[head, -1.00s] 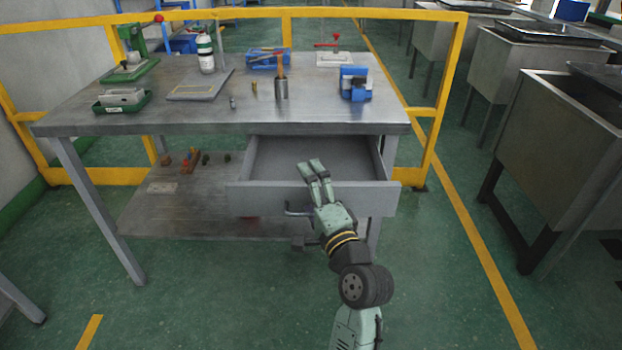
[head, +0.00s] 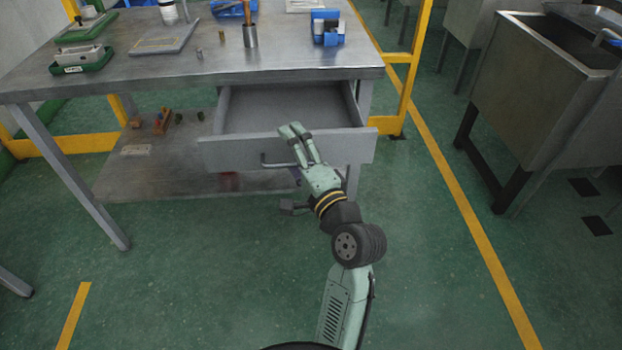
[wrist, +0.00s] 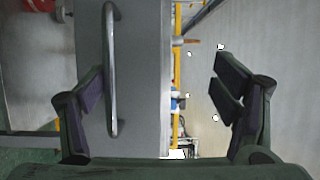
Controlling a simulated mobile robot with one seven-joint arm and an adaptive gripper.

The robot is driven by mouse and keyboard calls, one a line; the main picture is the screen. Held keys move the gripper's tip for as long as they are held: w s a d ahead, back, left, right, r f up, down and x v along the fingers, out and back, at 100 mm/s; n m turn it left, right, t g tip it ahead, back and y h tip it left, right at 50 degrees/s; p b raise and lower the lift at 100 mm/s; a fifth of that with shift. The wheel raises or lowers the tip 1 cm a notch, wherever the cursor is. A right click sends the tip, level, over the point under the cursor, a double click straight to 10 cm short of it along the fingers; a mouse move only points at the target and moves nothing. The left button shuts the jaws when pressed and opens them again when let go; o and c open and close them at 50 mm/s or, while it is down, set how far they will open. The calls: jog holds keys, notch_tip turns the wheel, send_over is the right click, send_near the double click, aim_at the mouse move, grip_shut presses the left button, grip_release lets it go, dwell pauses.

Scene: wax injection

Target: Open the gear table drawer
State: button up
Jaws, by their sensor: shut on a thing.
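The gear table (head: 120,75) is a grey metal workbench. Its drawer (head: 225,150) is pulled out, with the empty-looking inside showing behind the front panel. The bar handle (head: 275,163) is on the panel's front face; in the wrist view the handle (wrist: 112,75) runs upright. The left finger is close beside the bar; exact contact is unclear.
A steel cup (head: 250,40), a blue device (head: 326,30) and a green tray (head: 80,62) stand on the tabletop. A lower shelf (head: 150,180) holds small parts. A yellow rail (head: 412,75) and metal sinks (head: 530,90) are at the right. The floor in front is clear.

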jog(key=shift+s+d+r+t, duration=0.15)
jog(key=shift+s+d+r, duration=0.2)
jog(key=shift+s, duration=0.25)
jog(key=shift+s+d+r+t, duration=0.2)
jog(key=shift+s+r, duration=0.25)
jog(key=shift+s, duration=0.15)
jog(key=shift+s+d+r+b, duration=0.15)
jog(key=shift+s+b, duration=0.15)
jog(key=shift+s, duration=0.15)
jog(key=c, duration=0.6)
jog(key=shift+s, duration=0.35)
jog(key=shift+c, duration=0.7)
jog(key=shift+s+d+f+p, duration=0.35)
jog(key=shift+s+p, duration=0.2)
jog(key=shift+s, duration=0.2)
jog(key=shift+s+d+f+p, duration=0.3)
jog(key=shift+s+f+p, duration=0.1)
jog(key=shift+s+p, duration=0.25)
jog(key=shift+s+d+f+p, duration=0.35)
jog(key=shift+s+p, duration=0.15)
jog(key=shift+s, duration=0.3)
jog(key=shift+w+a, duration=0.1)
jog(key=shift+w, duration=0.05)
